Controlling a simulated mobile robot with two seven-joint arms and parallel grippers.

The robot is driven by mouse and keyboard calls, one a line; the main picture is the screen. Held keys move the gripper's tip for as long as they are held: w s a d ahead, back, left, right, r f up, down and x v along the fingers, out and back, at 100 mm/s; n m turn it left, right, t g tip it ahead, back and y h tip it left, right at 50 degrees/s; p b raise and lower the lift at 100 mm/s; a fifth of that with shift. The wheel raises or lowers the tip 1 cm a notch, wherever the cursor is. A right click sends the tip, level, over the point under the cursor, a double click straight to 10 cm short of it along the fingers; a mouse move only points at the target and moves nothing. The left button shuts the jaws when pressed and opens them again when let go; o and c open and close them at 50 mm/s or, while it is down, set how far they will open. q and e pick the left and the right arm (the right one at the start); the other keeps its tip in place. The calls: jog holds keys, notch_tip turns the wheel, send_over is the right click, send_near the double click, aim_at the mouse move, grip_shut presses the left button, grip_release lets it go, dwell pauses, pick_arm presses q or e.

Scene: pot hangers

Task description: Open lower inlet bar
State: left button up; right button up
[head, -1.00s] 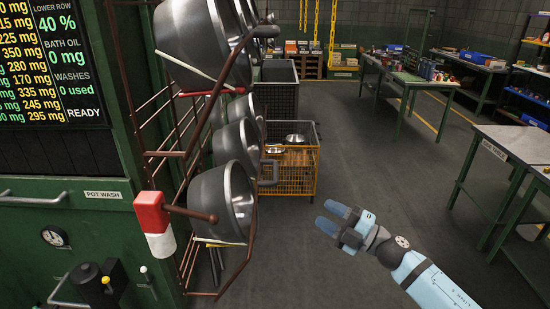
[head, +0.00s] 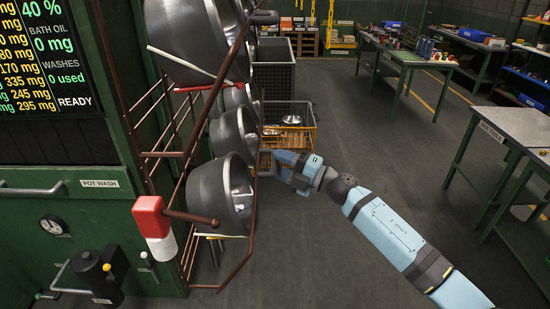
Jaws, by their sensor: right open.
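A pot-washing rack (head: 152,110) of brown bars holds several grey steel pots in an upper and a lower row. At the lower row, a brown bar (head: 190,216) sticks out from a red and white end block (head: 148,217), in front of the nearest lower pot (head: 218,195). A long brown bar (head: 243,258) also runs along the outer side of the lower pots. I cannot tell which is the lower inlet bar. My right gripper (head: 280,164) is open and empty, just right of the lower pots; its fingertips are partly hard to make out. My left gripper is out of view.
The green pot-wash machine (head: 60,230) with a black cylinder (head: 97,275) and gauge stands at left. A yellow wire crate (head: 300,137) is behind my right gripper. Green workbenches (head: 515,125) stand at right. The floor between is clear.

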jog(key=shift+x, duration=0.85)
grip_shut()
jog(key=shift+f, duration=0.1)
